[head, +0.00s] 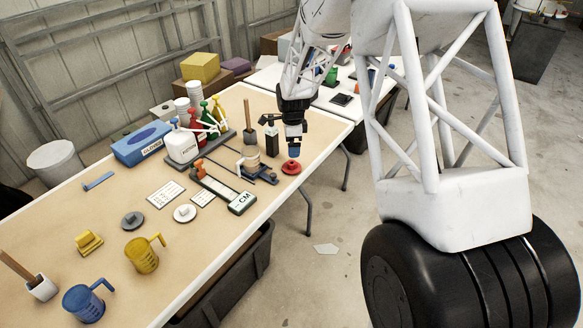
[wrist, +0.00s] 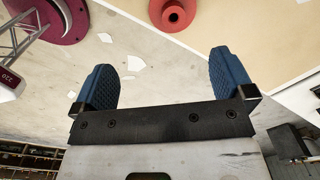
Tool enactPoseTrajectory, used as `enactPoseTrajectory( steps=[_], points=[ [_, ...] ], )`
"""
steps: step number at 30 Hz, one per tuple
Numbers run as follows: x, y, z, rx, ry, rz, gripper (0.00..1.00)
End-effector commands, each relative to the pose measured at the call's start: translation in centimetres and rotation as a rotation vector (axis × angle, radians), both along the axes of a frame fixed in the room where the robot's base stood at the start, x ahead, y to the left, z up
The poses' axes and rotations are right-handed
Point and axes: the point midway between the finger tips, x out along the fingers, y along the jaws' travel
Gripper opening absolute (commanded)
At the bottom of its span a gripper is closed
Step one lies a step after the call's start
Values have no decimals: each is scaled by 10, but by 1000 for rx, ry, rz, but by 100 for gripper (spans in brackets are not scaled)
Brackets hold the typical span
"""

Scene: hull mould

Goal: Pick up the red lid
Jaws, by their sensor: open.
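The red lid (head: 291,167) lies flat on the tan table near its right edge in the head view. It is a round disc with a raised knob. In the wrist view the red lid (wrist: 172,15) shows at the top edge, partly cut off, beyond the fingertips. My gripper (head: 294,139) is above the lid, pointing down, with a visible gap. In the wrist view my gripper (wrist: 166,68) has its two blue ribbed fingers wide apart with nothing between them.
Left of the lid are a small clamp-like device (head: 257,171) and a long measuring tool with a CM box (head: 242,202). A dark holder with a wooden handle (head: 249,124) stands behind. The table edge (head: 330,146) is close on the right. Mugs and other lids lie farther left.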

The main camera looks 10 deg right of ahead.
Motion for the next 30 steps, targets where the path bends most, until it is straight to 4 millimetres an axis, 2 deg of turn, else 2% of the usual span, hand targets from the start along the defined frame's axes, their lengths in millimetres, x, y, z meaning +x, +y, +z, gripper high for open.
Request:
enactPoseTrajectory(
  steps=[1,3,7,22,30],
  points=[
    [6,1,-12,0,6,-26,100],
    [14,2,-23,1,10,-61,100],
    [22,4,-38,1,15,-105,100],
    [25,4,-45,1,17,-124,100],
    [25,4,-64,0,18,-124,100]
  ],
)
